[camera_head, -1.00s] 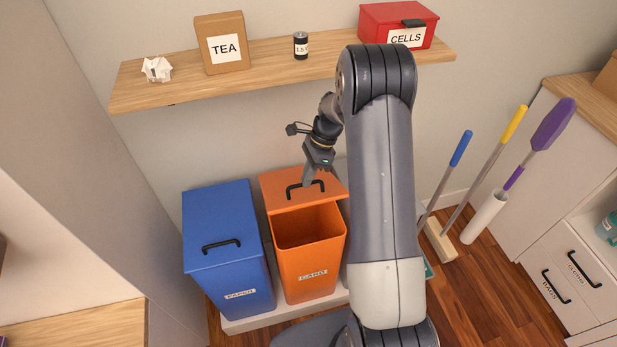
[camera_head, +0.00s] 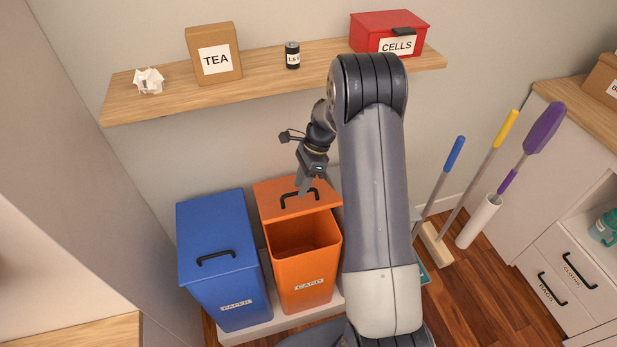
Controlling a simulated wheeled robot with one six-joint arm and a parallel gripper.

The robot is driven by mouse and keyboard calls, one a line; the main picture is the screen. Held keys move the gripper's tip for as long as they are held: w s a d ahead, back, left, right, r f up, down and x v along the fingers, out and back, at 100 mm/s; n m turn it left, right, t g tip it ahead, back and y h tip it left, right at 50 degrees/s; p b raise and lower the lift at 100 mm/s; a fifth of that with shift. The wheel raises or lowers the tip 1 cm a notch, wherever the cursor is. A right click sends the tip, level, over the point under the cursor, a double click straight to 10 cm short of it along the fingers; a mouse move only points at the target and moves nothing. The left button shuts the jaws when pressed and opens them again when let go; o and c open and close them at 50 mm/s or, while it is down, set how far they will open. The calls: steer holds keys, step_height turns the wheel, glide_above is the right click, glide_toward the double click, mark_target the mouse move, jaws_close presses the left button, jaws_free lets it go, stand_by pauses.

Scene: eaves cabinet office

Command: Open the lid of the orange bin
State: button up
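The orange bin (camera_head: 303,273) stands on a low pale plinth and carries a CARD label on its front. Its lid (camera_head: 272,199) is raised and tilted back at the rear, so the front of the opening shows an empty-looking inside. A black handle (camera_head: 316,192) is on the lid. My gripper (camera_head: 303,190) reaches down from the arm to the lid handle, its fingertips at the handle's left part. The fingers are small and close together here; whether they grip the handle cannot be made out.
A blue bin (camera_head: 222,285) labelled PAPER, with its lid shut, stands close at the left. A wooden shelf (camera_head: 270,72) above holds a tea box (camera_head: 214,54), a battery (camera_head: 292,56) and a red CELLS box (camera_head: 375,32).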

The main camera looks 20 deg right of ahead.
steer(key=shift+w+d+r+b, duration=0.2)
steer(key=shift+r+b, duration=0.1)
steer(key=w+d+b, duration=0.2)
steer(key=w+d, duration=0.2)
steer(key=d, duration=0.7)
steer(key=shift+w+r, duration=0.15)
steer(key=shift+w, duration=0.15)
